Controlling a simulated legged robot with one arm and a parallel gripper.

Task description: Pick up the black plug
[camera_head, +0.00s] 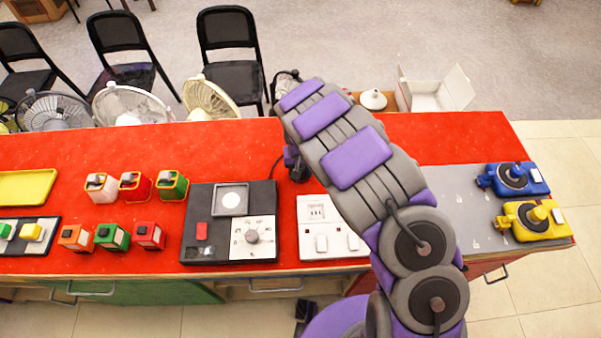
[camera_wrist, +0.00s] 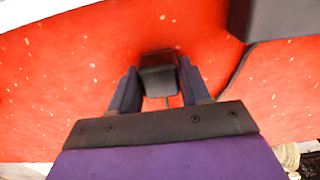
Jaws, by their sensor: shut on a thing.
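The black plug (camera_wrist: 158,77) is a small dark block in the wrist view. It sits between the two fingers of my gripper (camera_wrist: 157,84), which is shut on it, over the red tabletop. In the head view my gripper (camera_head: 291,156) is behind the black device, partly hidden by my arm. The plug is hard to make out there against the dark gripper parts. I cannot tell whether the plug touches the table.
A black device (camera_head: 205,213) with a dial lies left of a white socket panel (camera_head: 312,213), which my arm partly covers. A dark cable (camera_wrist: 238,68) runs beside my gripper. Small coloured boxes (camera_head: 112,237) stand left; blue (camera_head: 523,180) and yellow (camera_head: 533,228) devices stand right.

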